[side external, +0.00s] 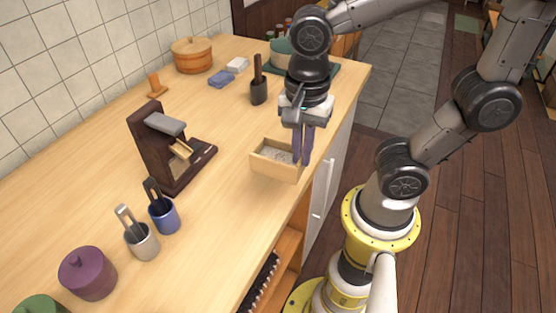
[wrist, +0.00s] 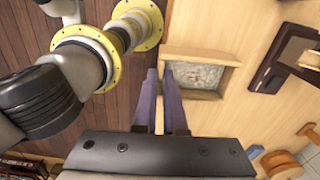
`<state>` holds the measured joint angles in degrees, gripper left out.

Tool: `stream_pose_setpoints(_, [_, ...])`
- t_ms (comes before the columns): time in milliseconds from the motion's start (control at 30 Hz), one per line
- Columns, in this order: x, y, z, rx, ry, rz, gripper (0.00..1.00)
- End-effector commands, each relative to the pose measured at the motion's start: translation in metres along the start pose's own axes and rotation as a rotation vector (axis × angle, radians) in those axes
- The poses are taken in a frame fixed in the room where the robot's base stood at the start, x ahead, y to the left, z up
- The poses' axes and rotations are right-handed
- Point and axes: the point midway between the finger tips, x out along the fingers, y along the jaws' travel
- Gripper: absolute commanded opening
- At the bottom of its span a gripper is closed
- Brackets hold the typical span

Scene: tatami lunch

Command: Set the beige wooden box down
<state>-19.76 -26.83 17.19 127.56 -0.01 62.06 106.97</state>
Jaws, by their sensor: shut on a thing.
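The beige wooden box (side external: 275,172) is open at the top, with a grey speckled inside, and is at the counter's front edge in the side view. It also shows in the wrist view (wrist: 232,60), just beyond the fingertips. My gripper (side external: 302,158) points down, its two purple fingers close together at the box's right wall. In the wrist view the fingers (wrist: 163,78) meet the box's left wall, and I see the gripper as shut on that wall. Whether the box's underside touches the counter is hard to tell.
The wooden counter (side external: 215,210) has free room left of the box. A dark brown stand (side external: 152,150) with a grey top is to its left. A dark cup (side external: 259,92) with a handle stands behind. Blue and grey cups (side external: 164,215) with utensils stand at front left.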

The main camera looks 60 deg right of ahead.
Motion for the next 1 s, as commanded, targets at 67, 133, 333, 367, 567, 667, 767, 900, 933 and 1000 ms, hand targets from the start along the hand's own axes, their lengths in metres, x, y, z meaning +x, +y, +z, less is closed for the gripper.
stream_pose_setpoints(67, [0.001, 0.007, -0.002, -0.054, -0.001, -0.003, 0.0])
stream_pose_setpoints(133, [0.002, 0.015, -0.007, -0.106, -0.001, -0.005, 0.0])
stream_pose_setpoints(333, [0.0, 0.045, -0.036, -0.162, 0.0, -0.007, 0.0])
stream_pose_setpoints(367, [0.0, 0.049, -0.04, -0.161, 0.0, -0.008, 0.0])
stream_pose_setpoints(567, [-0.001, 0.074, -0.061, -0.081, 0.0, -0.007, 0.0])
stream_pose_setpoints(667, [-0.001, 0.08, -0.067, -0.021, 0.0, -0.006, 0.0])
stream_pose_setpoints(767, [-0.003, 0.081, -0.071, 0.023, 0.0, -0.005, 0.0])
stream_pose_setpoints(900, [-0.001, 0.076, -0.075, 0.048, 0.0, -0.002, 0.0])
stream_pose_setpoints(933, [0.001, 0.073, -0.075, 0.049, -0.001, 0.0, 0.0])
stream_pose_setpoints(1000, [0.007, 0.061, -0.078, 0.05, -0.001, 0.002, 0.0])
